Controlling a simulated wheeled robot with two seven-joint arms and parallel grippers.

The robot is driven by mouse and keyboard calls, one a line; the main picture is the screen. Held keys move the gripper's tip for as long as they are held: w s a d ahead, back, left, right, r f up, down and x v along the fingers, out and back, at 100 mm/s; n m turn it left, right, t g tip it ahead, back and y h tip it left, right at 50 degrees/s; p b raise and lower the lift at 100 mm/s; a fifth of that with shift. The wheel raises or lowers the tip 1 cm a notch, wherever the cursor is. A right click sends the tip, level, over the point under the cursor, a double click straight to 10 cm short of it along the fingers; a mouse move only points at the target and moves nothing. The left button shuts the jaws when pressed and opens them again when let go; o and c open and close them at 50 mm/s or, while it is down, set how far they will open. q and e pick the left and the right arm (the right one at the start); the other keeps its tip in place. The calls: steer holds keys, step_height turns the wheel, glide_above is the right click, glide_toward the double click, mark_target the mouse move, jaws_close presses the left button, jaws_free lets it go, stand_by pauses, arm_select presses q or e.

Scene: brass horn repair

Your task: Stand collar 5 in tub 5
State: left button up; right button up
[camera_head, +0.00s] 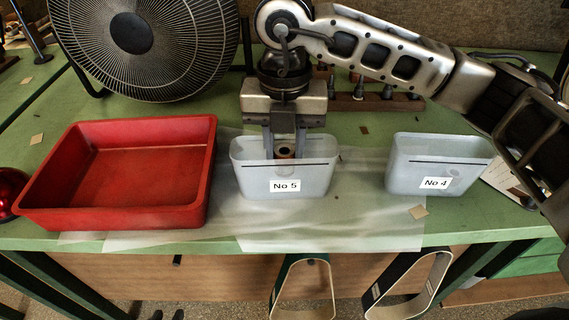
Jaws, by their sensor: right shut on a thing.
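The tub labelled No 5 (240,170) is a translucent white bin standing at the middle of the green bench. My right gripper (285,148) points down over it, with its fingertips within the tub's opening. It is shut on a small copper-brown collar (285,153), whose round open end shows between the fingers. The front wall hides the lower part of the collar, so I cannot tell whether it touches the tub floor. My left gripper is not in view.
An empty red tray (125,212) stands left of the tub. A tub labelled No 4 (408,181) stands to the right, with a round shape faintly visible through its wall. A large fan (130,35) and a wooden rack (400,104) stand behind. Clear sheeting covers the front.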

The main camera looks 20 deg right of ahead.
mark_target(284, 149)
step_height(284, 149, down, 5)
steer(key=shift+r, duration=0.15)
steer(key=shift+f, duration=0.25)
steer(key=o, duration=1.1)
steer(key=shift+c, duration=0.2)
steer(key=shift+r, duration=0.6)
step_height(284, 149, up, 10)
steer(key=shift+f, duration=0.15)
steer(key=shift+r, duration=0.7)
